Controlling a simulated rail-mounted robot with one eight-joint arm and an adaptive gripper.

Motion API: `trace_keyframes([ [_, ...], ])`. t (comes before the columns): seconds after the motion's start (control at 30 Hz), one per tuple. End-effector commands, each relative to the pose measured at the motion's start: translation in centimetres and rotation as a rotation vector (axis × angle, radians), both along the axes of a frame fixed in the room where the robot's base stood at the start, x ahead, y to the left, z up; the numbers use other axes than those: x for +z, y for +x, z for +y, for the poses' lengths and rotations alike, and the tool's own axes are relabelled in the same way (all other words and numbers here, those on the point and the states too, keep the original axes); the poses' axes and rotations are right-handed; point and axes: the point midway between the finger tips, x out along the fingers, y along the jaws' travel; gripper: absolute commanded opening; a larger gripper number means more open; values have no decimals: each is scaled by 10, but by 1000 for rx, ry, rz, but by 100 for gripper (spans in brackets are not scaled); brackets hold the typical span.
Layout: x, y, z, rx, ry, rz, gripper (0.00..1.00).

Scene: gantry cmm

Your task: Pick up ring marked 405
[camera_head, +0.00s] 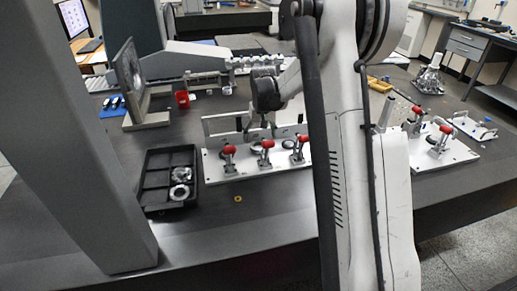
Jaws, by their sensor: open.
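A light metal ring (180,192) lies in the lower right compartment of the black divided tray (149,183) at the left. A second round metal part (181,174) lies just behind it in the tray. No number is readable on either, so I cannot tell which is marked 405. A small brass-coloured ring (238,198) lies on the dark table in front of the fixture. My gripper (260,131) is open and points down over the white clamp fixture (215,172), right of the tray. The fixture's clamps and my arm partly hide its fingertips and what is under them.
The fixture has several red-tipped toggle clamps (266,144) standing up along its front. Another clamp fixture (455,153) stands at the right, beyond my arm. An upright plate on a stand (130,75) and a red block (182,99) are behind the tray.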

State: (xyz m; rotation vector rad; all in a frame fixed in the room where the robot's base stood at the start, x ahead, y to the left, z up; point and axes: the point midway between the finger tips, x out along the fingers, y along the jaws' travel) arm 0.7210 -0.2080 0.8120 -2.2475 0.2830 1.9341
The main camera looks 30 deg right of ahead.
Motion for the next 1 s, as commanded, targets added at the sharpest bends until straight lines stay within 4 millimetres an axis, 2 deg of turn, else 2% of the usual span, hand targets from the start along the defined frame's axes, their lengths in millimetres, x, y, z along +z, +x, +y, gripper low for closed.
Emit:
trace_keyframes([
  [0.17,-8,2,0,0,0,0,77],
  [0.5,-49,14,-3,0,0,0,77],
  [0.77,-52,15,-3,0,0,0,77],
  [1.0,-52,15,-3,0,0,0,45],
])
